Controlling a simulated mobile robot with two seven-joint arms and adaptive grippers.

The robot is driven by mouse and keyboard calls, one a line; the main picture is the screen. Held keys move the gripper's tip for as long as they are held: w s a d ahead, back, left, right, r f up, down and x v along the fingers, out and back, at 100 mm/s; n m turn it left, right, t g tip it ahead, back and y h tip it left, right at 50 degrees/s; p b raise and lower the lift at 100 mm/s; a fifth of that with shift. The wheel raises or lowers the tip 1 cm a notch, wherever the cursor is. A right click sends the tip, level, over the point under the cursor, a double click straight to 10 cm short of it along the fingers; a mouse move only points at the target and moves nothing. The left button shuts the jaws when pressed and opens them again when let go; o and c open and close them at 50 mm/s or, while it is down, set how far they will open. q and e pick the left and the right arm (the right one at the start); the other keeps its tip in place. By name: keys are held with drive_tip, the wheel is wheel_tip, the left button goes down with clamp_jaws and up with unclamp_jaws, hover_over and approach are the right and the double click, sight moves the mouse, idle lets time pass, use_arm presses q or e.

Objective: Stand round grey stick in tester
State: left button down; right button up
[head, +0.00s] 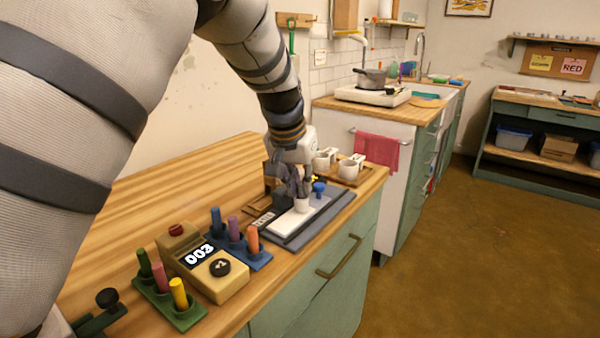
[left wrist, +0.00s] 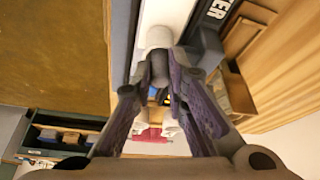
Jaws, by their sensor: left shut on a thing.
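My left gripper (head: 298,190) is over the tester (head: 290,238), a flat dark grey base with a white strip near the front of the table. In the left wrist view the fingertips of my left gripper (left wrist: 160,72) are shut on the grey stick (left wrist: 159,66), of which a short dark grey part shows. A white round piece (left wrist: 157,38) is right beyond the stick; it also shows below the fingers in the head view (head: 302,205). Whether the stick is inside it or only over it, I cannot tell. My right gripper is not in view.
A blue rack (head: 262,262) and a green rack (head: 188,318) hold coloured sticks, with a beige counter box (head: 228,285) reading 003 between them. A blue knob (head: 319,187) stands beside the gripper. White cups (head: 348,169) are behind. The table's left back part is clear.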

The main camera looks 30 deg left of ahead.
use_arm(q)
drive_tip(key=shift+f, duration=0.2)
drive_tip(key=c, duration=1.5)
unclamp_jaws()
drive_tip(key=v, duration=1.2)
